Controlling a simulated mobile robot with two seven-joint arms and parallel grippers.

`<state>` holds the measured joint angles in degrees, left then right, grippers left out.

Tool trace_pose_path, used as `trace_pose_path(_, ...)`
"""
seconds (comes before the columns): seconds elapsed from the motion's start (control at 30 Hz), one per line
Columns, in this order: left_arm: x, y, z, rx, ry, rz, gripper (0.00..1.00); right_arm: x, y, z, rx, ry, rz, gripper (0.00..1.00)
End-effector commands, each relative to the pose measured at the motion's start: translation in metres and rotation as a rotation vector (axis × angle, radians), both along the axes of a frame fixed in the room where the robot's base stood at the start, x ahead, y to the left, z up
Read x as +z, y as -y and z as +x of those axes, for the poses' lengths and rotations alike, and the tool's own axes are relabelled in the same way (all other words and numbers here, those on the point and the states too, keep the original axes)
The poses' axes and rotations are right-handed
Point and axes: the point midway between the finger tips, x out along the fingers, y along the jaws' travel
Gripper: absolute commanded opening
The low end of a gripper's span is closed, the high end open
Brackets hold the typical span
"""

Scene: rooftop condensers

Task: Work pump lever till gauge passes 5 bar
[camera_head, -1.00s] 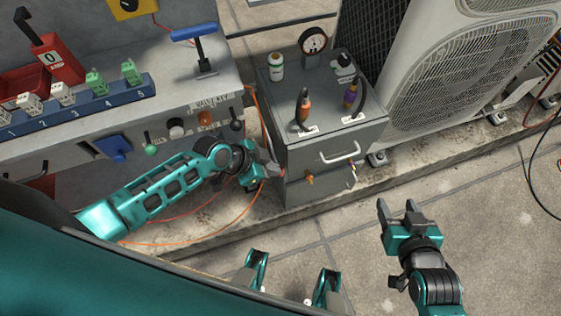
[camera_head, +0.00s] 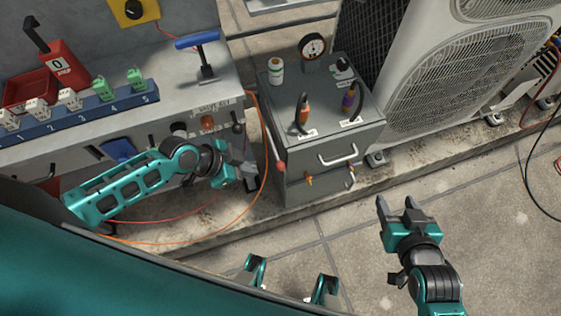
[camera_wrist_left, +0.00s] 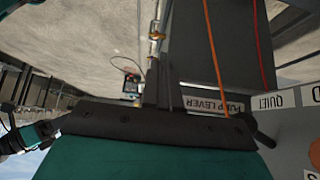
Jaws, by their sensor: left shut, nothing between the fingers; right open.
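The pump lever (camera_head: 275,147) is a thin rod with a red tip, slanting down along the left side of a grey cabinet (camera_head: 332,162). A round white-faced gauge (camera_head: 312,47) stands upright at the cabinet's back edge; its reading is too small to tell. My left gripper (camera_head: 250,182) is shut and empty, left of the lever's red tip with a gap between them. In the left wrist view its dark fingers (camera_wrist_left: 163,88) show beside a "PUMP LEVER" label (camera_wrist_left: 222,106). My right gripper (camera_head: 396,212) is open and empty over the paving, right of the cabinet.
A workbench (camera_head: 190,100) with a numbered blue rack (camera_head: 85,113) and a blue T-handle (camera_head: 197,40) is at left. A large condenser (camera_head: 440,75) stands behind right.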

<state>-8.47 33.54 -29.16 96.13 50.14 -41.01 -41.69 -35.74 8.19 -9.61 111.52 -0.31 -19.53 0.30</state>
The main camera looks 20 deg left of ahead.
Motion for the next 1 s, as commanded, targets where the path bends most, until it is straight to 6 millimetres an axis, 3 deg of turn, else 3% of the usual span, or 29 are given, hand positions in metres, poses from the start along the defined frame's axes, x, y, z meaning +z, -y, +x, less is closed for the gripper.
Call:
trace_pose_path(0.03, 0.013, -0.008, -0.005, -0.003, 0.0, 0.005, 0.0, 0.005, 0.001, 0.0, 0.0, 0.002, -0.001, 0.57)
trace_pose_path(0.2, 0.041, -0.026, -0.017, -0.002, 0.0, 0.004, 0.0, 0.012, 0.002, 0.001, -0.003, 0.005, -0.003, 0.57)
trace_pose_path(0.4, 0.06, -0.038, -0.026, -0.001, -0.001, 0.002, 0.0, 0.015, 0.003, 0.0, -0.004, 0.003, -0.004, 0.57)
trace_pose_path(1.0, 0.065, -0.04, -0.027, -0.001, 0.0, -0.001, 0.0, 0.014, 0.003, -0.001, -0.004, -0.002, -0.005, 0.57)
